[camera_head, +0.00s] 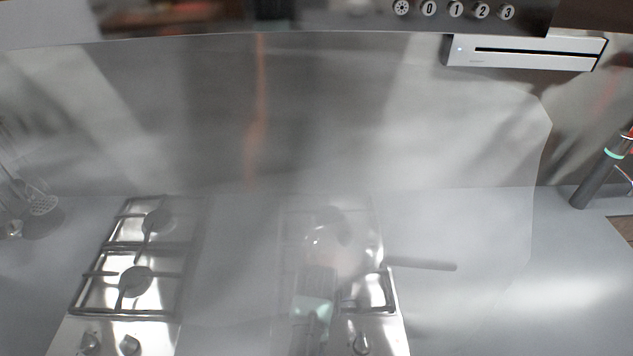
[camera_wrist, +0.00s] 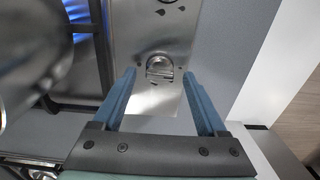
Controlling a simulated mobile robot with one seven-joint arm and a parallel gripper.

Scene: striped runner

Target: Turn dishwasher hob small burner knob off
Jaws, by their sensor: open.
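In the wrist view a round metal knob (camera_wrist: 160,67) sits on the steel hob panel (camera_wrist: 163,102), between small dark printed marks. My gripper (camera_wrist: 158,77) is open, with its two blue fingers on either side of the knob in the picture. I cannot tell whether they touch it. A blue flame (camera_wrist: 77,12) burns at the upper left. In the head view the right hob section shows a knob (camera_head: 361,343) at its front. My gripper (camera_head: 313,300) shows hazily through the clear hood pane and hides part of that section.
A pan (camera_head: 338,250) stands on the right hob section, its handle (camera_head: 422,264) pointing right; it also fills the wrist view's left side (camera_wrist: 35,55). The left hob section (camera_head: 140,265) is empty. The worktop to the right is mostly clear.

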